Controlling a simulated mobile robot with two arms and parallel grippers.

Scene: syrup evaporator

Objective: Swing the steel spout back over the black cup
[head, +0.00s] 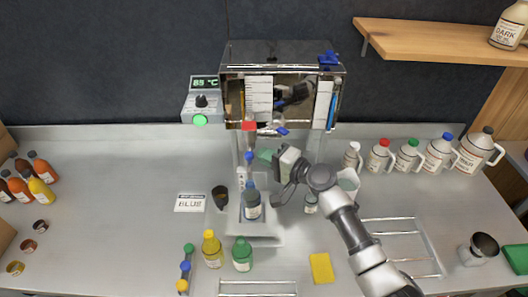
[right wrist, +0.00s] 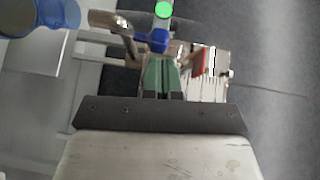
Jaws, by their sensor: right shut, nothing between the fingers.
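The steel spout (right wrist: 108,20) shows in the right wrist view as a bent metal tube beside a blue knob (right wrist: 154,40). In the head view it is small and hard to make out near the blue knob (head: 249,157), above a bottle (head: 252,206). The bottle stands on the stand below the evaporator. The black cup (head: 220,194) stands left of that bottle, apart from it. My right gripper (head: 264,155), with green fingers (right wrist: 161,68), is shut and empty just right of the blue knob. Whether it touches the knob or spout I cannot tell. My left gripper is not in view.
A BLUE card (head: 190,203) lies left of the cup. Yellow (head: 212,250) and green (head: 242,255) bottles stand in front. Several jugs (head: 410,155) line the back right.

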